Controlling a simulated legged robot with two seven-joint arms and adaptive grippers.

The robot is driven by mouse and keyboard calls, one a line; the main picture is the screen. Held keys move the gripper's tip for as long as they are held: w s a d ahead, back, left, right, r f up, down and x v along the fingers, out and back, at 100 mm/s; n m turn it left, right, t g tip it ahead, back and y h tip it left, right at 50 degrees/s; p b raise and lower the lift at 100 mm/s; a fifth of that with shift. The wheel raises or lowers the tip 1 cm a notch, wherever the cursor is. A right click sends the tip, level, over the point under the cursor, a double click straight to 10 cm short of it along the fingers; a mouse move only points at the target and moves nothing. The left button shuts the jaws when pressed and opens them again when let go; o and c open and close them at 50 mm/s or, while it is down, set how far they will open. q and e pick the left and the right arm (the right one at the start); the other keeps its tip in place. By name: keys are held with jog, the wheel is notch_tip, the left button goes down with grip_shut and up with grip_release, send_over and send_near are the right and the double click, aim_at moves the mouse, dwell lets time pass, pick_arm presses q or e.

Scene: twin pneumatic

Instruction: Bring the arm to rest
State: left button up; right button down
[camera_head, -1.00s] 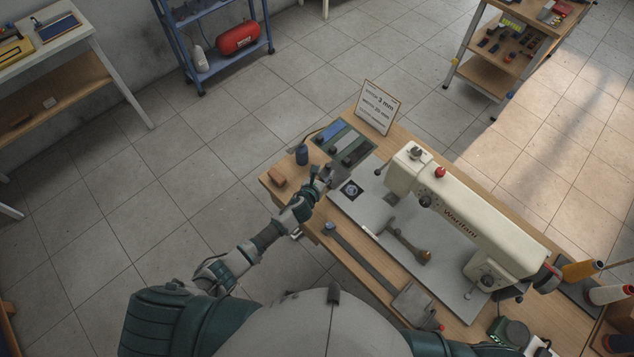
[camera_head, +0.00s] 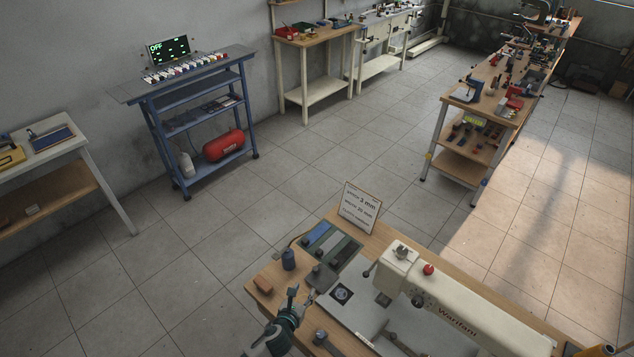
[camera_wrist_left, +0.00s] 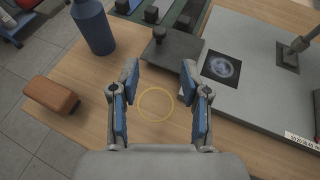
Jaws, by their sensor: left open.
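My left gripper (camera_head: 300,298) is over the left end of the sewing table (camera_head: 262,300), with its arm coming in from the bottom edge. In the left wrist view the left gripper (camera_wrist_left: 160,105) is open, its two blue-padded fingers apart with nothing between them. Bare wood and a thin yellow ring (camera_wrist_left: 156,103) show between and below the fingertips. My right gripper is not in view.
A sewing machine (camera_head: 460,315) stands on the table. A dark blue bottle (camera_head: 288,259), a brown block (camera_head: 263,284), a tray with strips (camera_head: 330,250) and a sign (camera_head: 359,206) are near the left gripper. A blue cart (camera_head: 200,120) stands behind, with clear floor between.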

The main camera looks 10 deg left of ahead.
pick_arm(q)
jog(key=s+a+m+g+y, duration=0.1)
jog(key=s+a+m+g, duration=0.25)
jog(key=s+m, duration=0.75)
jog(key=s+a+r+m+g+y, duration=0.1)
jog(key=s+a+m+g, duration=0.25)
jog(key=s+m, duration=0.7)
jog(key=s+a+m+g+y, duration=0.15)
jog(key=s+a+m, duration=0.4)
jog(key=m, duration=0.85)
jog(key=s+d+f+g+b, duration=0.1)
jog(key=s+f, duration=0.1)
jog(key=f, duration=1.2)
jog(key=s+f+g, duration=0.1)
jog(key=s+f, duration=0.1)
jog(key=f, duration=1.3)
jog(key=s+a+f+g+b, duration=0.1)
jog(key=s+a+f, duration=0.1)
jog(key=s+f, duration=1.3)
jog(key=shift+s+a, duration=0.35)
jog(key=shift+s, duration=0.8)
